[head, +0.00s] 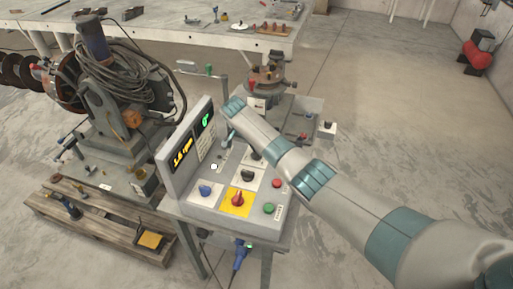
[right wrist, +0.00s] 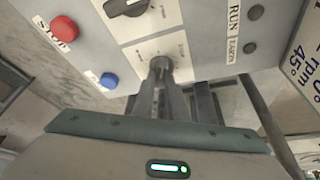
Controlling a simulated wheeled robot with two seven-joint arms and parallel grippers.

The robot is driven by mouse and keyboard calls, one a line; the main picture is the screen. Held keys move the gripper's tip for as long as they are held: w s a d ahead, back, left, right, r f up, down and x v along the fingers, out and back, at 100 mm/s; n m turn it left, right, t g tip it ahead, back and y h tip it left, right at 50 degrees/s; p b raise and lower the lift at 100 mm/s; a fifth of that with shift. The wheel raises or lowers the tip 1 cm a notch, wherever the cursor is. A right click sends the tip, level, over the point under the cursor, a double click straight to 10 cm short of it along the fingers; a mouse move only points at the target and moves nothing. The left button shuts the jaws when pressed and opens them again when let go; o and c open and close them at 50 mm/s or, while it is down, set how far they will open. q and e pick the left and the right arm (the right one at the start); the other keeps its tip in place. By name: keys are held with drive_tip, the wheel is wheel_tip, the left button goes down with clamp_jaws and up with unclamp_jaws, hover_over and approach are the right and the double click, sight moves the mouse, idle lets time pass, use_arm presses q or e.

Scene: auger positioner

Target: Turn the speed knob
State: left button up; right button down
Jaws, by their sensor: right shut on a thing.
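A grey control box (head: 215,205) stands in the middle of the head view. My right arm comes in from the right, and its gripper (head: 229,136) is low over the box near its upright display panel (head: 183,150). In the right wrist view the fingers of my right gripper (right wrist: 163,85) are closed around a small round knob (right wrist: 160,63) on a white dial plate. The fingers hide part of the knob, and I cannot read its label. A black knob (right wrist: 128,6) sits beside it. My left gripper is not in view.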

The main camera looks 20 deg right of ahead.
drive_tip(key=shift+f+m+g+b, duration=0.1)
drive_tip(key=shift+m+g+b, duration=0.4)
drive_tip(key=shift+m, duration=0.5)
drive_tip(key=m+g+b, duration=0.1)
drive_tip(key=m+b, duration=0.2)
drive_tip(key=shift+w+h, duration=0.1)
drive_tip(key=shift+h, duration=0.2)
drive_tip(key=shift+d+m+g+b, duration=0.1)
drive_tip(key=shift+m+g+b, duration=0.2)
drive_tip(key=shift+m+b, duration=0.85)
drive_tip(key=shift+r, duration=0.2)
drive_tip(key=c, duration=1.8)
unclamp_jaws()
drive_tip(key=shift+o, duration=0.2)
